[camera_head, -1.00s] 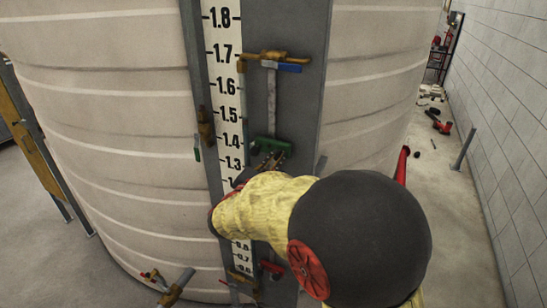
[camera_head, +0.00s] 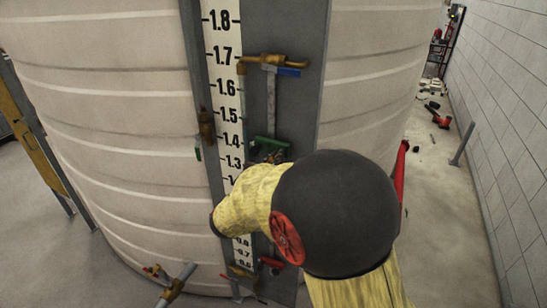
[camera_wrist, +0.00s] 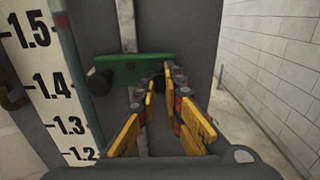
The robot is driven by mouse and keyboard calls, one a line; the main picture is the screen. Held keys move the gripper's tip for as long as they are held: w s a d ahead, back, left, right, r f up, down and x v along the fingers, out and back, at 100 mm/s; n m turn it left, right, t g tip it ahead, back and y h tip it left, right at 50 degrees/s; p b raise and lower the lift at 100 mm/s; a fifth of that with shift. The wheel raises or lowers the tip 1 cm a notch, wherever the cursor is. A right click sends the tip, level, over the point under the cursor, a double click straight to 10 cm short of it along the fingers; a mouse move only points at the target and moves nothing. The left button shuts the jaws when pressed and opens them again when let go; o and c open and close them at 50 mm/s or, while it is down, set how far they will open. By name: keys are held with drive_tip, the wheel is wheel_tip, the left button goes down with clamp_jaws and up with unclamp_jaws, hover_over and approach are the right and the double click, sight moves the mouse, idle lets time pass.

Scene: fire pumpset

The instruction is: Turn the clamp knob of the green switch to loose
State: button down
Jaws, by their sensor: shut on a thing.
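The green switch (camera_head: 272,143) is a green bar on the grey panel beside the level scale. In the wrist view the green switch (camera_wrist: 130,68) runs across the middle, with a black round knob (camera_wrist: 98,82) on its left end. My gripper (camera_wrist: 160,78) has its yellow fingers around a small dark knob (camera_wrist: 159,86) at the bar's right part, seemingly the clamp knob. The fingers are shut on it and hide most of it, so its turned angle cannot be told. In the head view my gripper (camera_head: 272,157) is largely hidden behind my arm.
A blue-handled valve (camera_head: 280,65) is higher on the grey panel (camera_head: 305,110). The white level scale (camera_head: 232,150) stands to the left. Red-handled fittings (camera_head: 272,264) sit low. A pale wall (camera_head: 505,130) and open floor lie to the right.

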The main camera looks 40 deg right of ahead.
drive_tip(key=shift+w, duration=0.1)
drive_tip(key=c, duration=1.9)
unclamp_jaws()
drive_tip(key=shift+a, duration=0.15)
drive_tip(key=v, duration=1.1)
drive_tip(key=shift+a+f, duration=0.1)
drive_tip(key=shift+a, duration=0.25)
